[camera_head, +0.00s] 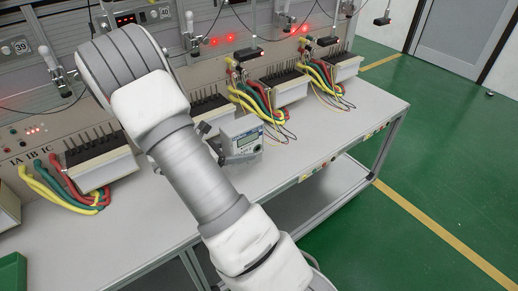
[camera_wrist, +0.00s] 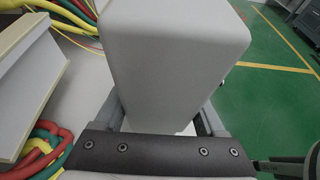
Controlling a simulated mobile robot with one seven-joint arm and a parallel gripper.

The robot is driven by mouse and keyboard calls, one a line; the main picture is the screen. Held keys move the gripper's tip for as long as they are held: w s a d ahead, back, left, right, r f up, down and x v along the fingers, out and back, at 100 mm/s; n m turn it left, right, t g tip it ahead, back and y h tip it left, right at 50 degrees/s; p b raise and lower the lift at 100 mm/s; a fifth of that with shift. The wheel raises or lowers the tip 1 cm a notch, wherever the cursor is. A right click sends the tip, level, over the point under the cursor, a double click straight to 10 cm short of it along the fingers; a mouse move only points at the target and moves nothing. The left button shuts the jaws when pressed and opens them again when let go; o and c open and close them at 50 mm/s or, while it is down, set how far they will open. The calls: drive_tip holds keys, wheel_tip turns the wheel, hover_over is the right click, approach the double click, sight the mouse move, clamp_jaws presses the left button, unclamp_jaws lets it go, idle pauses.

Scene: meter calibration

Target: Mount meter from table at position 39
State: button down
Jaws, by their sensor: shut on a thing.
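The meter (camera_head: 243,137) is a light grey box with a small display, seen in the head view near the table's front edge, right of my arm. My gripper (camera_wrist: 160,122) is shut on the meter, whose plain casing (camera_wrist: 175,60) fills the middle of the wrist view between the two fingers. I cannot tell whether the meter touches the table. The label 39 (camera_head: 20,47) is at the upper left of the rack. Below it are a clamp lever (camera_head: 58,72) and a terminal block (camera_head: 100,160) with thick coloured cables. My arm hides part of the rack to their right.
The grey table (camera_head: 150,222) has bare room at its front left. More terminal blocks (camera_head: 280,88) with yellow, green and red cables line the rack to the right. A green bin (camera_head: 12,272) stands at the lower left. Green floor (camera_head: 440,150) lies beyond the table's right end.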

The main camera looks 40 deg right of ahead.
drive_tip(key=shift+w+a+f+b, duration=0.1)
drive_tip(key=shift+w+f+b, duration=0.05)
drive_tip(key=shift+f, duration=0.55)
drive_tip(key=shift+w+a+f+b, duration=0.1)
drive_tip(key=shift+f+b, duration=0.1)
drive_tip(key=shift+f, duration=0.45)
drive_tip(key=shift+w+a+f+b, duration=0.1)
drive_tip(key=shift+w+f+b, duration=0.05)
drive_tip(key=shift+f, duration=0.55)
drive_tip(key=shift+f, duration=0.1)
drive_tip(key=shift+f, duration=0.15)
unclamp_jaws()
drive_tip(key=shift+b, duration=0.35)
